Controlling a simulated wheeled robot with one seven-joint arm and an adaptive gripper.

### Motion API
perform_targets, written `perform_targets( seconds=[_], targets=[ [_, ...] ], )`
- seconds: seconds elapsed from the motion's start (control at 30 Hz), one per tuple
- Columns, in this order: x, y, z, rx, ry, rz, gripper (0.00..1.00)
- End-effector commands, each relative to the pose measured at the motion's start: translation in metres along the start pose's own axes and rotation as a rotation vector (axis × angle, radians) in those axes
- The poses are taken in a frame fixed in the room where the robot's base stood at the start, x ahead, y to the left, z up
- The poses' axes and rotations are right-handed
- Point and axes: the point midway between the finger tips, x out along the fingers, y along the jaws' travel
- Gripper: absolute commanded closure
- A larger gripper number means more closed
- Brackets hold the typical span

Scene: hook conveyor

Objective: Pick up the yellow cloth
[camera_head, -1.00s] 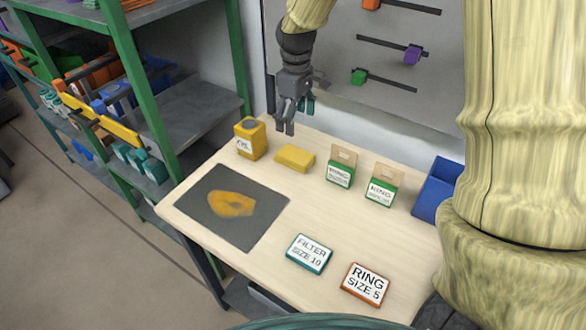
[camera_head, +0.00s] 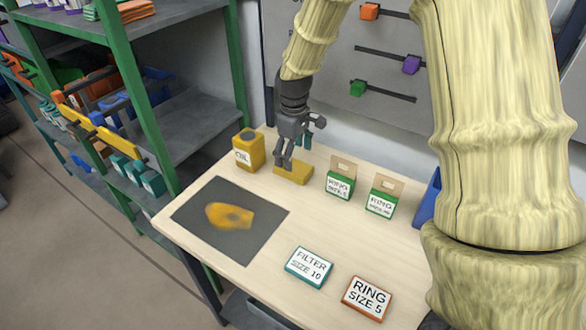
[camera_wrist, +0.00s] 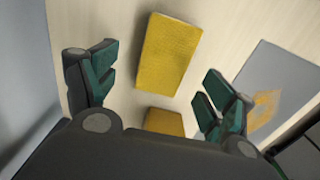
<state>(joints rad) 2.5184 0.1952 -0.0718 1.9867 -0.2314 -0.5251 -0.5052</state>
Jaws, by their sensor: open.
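The yellow cloth (camera_head: 294,173) is a flat, folded block on the light wooden table, between the oil can and the green boxes. In the wrist view the yellow cloth (camera_wrist: 168,53) lies ahead of the fingers, its line running between them. My gripper (camera_head: 283,162) is just above the cloth's left part in the head view and hides some of it. In the wrist view my gripper (camera_wrist: 152,92) is open, with teal-padded fingers wide apart and nothing between the pads that I can see held.
A yellow oil can (camera_head: 248,150) stands close left of the cloth. Two green boxes (camera_head: 341,178) stand to its right. A dark mat (camera_head: 222,243) with an orange-yellow stain lies in front. A filter sign (camera_head: 309,267) and a ring sign (camera_head: 367,298) lie near the front edge. A wall panel rises behind.

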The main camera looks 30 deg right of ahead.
Motion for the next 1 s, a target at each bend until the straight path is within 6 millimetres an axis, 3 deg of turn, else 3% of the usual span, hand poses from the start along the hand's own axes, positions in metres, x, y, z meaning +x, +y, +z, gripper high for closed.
perform_targets(
  seconds=[0.4, 0.73, 1.0],
  targets=[
    [0.041, -0.005, -0.003, 0.0, -0.002, -0.001, 0.17],
    [0.045, -0.005, -0.003, 0.0, -0.001, 0.0, 0.17],
    [0.045, -0.005, -0.003, 0.0, -0.001, 0.0, 0.66]
  ],
)
